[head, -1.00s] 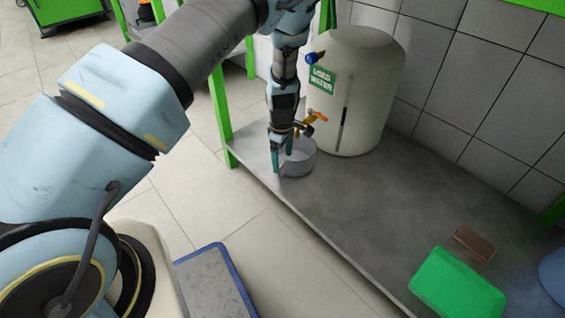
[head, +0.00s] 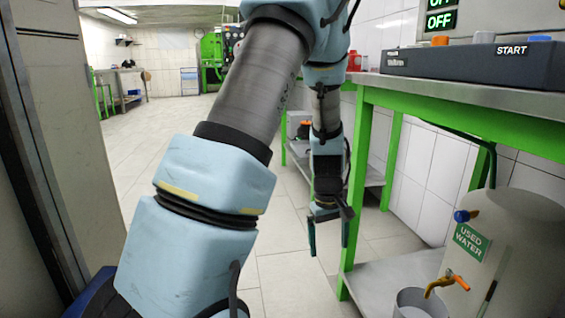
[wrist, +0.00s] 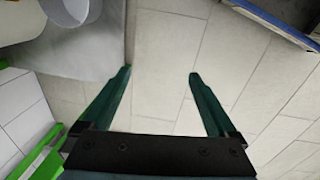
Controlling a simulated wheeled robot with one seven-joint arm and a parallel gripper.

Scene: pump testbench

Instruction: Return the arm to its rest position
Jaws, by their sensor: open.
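My gripper (head: 328,240) hangs pointing down in the head view, left of the green bench leg and above the tiled floor. In the wrist view its two green fingers (wrist: 160,75) are spread apart with only floor tiles between them, so it is open and empty. A round grey-white container (head: 418,303) stands on the low shelf under the tap of the used water tank, apart from my gripper. Part of this container also shows at the top left of the wrist view (wrist: 92,14).
The used water tank (head: 520,250) with an orange-handled tap (head: 447,284) stands on the low shelf (head: 385,281). The green-framed bench (head: 470,108) above it carries a control box (head: 470,66). A grey cabinet (head: 50,130) is at left. The floor (head: 150,140) between is clear.

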